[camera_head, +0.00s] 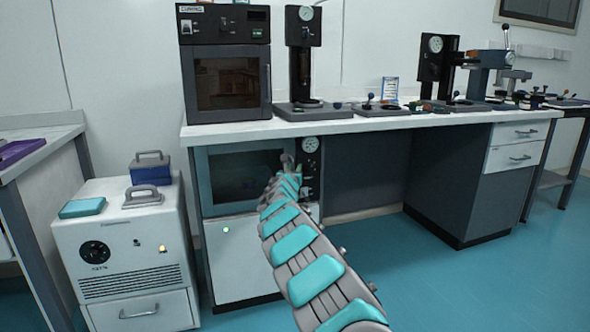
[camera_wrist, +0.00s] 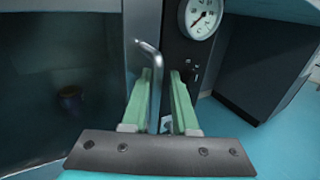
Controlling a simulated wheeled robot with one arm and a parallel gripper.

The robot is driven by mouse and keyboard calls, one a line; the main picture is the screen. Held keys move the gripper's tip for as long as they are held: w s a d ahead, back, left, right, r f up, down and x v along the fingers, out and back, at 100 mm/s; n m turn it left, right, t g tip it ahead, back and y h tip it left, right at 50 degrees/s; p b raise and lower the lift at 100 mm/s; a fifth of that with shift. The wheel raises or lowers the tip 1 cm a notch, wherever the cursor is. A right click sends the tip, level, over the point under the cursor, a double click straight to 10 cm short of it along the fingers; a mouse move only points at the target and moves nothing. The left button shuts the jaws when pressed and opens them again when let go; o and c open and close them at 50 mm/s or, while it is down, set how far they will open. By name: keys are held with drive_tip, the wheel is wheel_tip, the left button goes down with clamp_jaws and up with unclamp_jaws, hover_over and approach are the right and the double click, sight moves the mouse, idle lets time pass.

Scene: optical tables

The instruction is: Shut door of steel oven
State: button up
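The steel oven (camera_head: 203,185) stands under the bench, with a dark window in its door (camera_head: 240,178) and a gauge panel at its right. In the wrist view the door (camera_wrist: 60,85) fills the left side, and its bent metal handle (camera_wrist: 157,85) stands at its right edge. My gripper (camera_wrist: 165,85) is open, with its two pale green fingers on either side of the handle; a gap shows to the right finger. I cannot tell whether the left finger touches the handle. The door looks nearly flush with the frame; any small gap is hard to see. My arm hides part of the oven front.
A white cabinet unit (camera_head: 125,240) with a blue box (camera_head: 150,172) on top stands left of the oven. A dark oven (camera_head: 226,75) and several instruments stand on the bench above. Blue floor (camera_head: 430,285) is clear at right.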

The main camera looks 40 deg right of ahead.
drive_tip(key=shift+w+a, duration=0.3)
drive_tip(key=shift+a, duration=0.1)
drive_tip(key=shift+a, duration=0.1)
drive_tip(key=b+v, duration=0.1)
drive_tip(key=v, duration=0.1)
drive_tip(key=b+v, duration=0.1)
drive_tip(key=v, duration=0.2)
drive_tip(key=shift+s+f, duration=0.15)
drive_tip(key=shift+s, duration=0.2)
drive_tip(key=shift+b+v, duration=1)
drive_tip(key=shift+s, duration=0.15)
